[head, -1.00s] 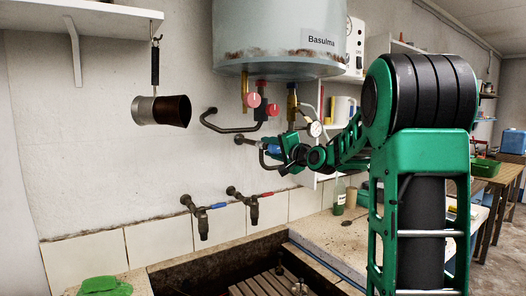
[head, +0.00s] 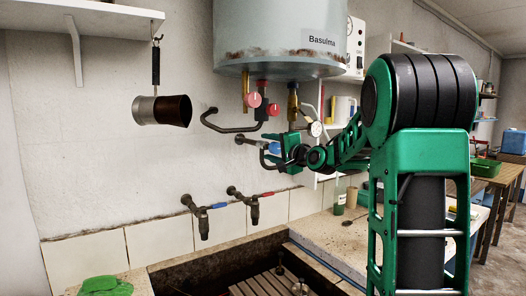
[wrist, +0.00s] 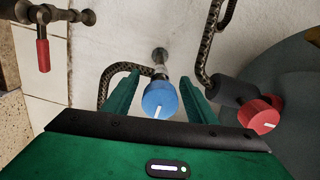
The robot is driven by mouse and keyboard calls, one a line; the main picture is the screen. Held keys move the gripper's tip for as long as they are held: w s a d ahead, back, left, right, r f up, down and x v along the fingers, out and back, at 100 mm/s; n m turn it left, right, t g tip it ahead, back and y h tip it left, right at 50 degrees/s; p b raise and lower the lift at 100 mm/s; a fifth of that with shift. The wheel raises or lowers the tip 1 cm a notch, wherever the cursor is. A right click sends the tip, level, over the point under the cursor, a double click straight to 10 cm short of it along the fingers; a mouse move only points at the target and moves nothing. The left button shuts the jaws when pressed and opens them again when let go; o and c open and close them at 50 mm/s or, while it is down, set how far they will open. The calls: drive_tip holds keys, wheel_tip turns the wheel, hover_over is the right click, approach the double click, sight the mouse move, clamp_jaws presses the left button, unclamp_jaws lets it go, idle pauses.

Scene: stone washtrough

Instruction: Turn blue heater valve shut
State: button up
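The blue heater valve (wrist: 160,100) is a round knob with a white pointer mark, on a pipe fitting at the wall. In the wrist view it sits between the two green fingers of my gripper (wrist: 158,82). The fingers are open, one on each side of the knob, with small gaps showing. The white mark points nearly straight down in that view. In the head view, the blue valve (head: 275,148) is partly hidden by my gripper (head: 281,153), below the heater tank (head: 280,35).
Red knobs (head: 254,100) sit under the tank, and one red knob (wrist: 260,115) is right of my gripper in the wrist view. Curved dark pipes run close to both fingers. Two taps (head: 203,222) stand over the stone trough (head: 180,262). A metal pot (head: 161,110) hangs left.

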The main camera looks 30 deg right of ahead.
drive_tip(key=shift+d, duration=0.1)
drive_tip(key=s, duration=1)
drive_tip(key=shift+s, duration=0.35)
drive_tip(key=shift+d, duration=0.1)
drive_tip(key=s+a+f+n+g, duration=0.3)
drive_tip(key=s+f+g, duration=0.25)
drive_tip(key=f, duration=0.45)
drive_tip(key=s+a+f+n+g, duration=0.3)
drive_tip(key=s+f+g, duration=0.1)
drive_tip(key=s+f, duration=0.4)
drive_tip(key=s+a+f+n+g, duration=0.1)
drive_tip(key=s+f+g, duration=0.3)
drive_tip(key=s, duration=0.7)
drive_tip(key=s+a+f+n+g, duration=0.2)
drive_tip(key=s+f, duration=0.5)
drive_tip(key=s, duration=0.5)
drive_tip(key=a+g, duration=0.1)
drive_tip(key=g, duration=0.1)
drive_tip(key=shift+s+g, duration=0.25)
drive_tip(key=shift+g, duration=0.1)
